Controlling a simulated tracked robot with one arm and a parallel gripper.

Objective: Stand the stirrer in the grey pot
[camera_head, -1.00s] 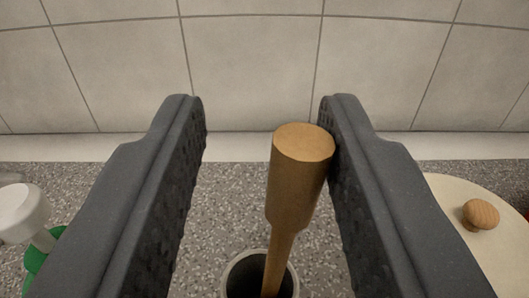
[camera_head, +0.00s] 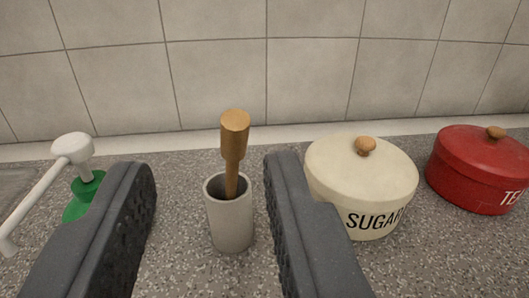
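The wooden stirrer (camera_head: 234,135) stands in the grey pot (camera_head: 231,224), its thick handle end up and its lower end hidden inside the pot. It leans only slightly. The grey pot stands upright on the speckled counter. My gripper (camera_head: 208,172) is open and empty, its two dark fingers wide apart. In the picture the pot and stirrer show between the fingers, farther off, with no finger touching them.
A cream SUGAR pot (camera_head: 362,183) with a wooden knob stands right of the grey pot, and a red pot (camera_head: 481,168) stands farther right. A green bottle with a white pump (camera_head: 76,155) is at the left. A tiled wall (camera_head: 220,75) closes the back.

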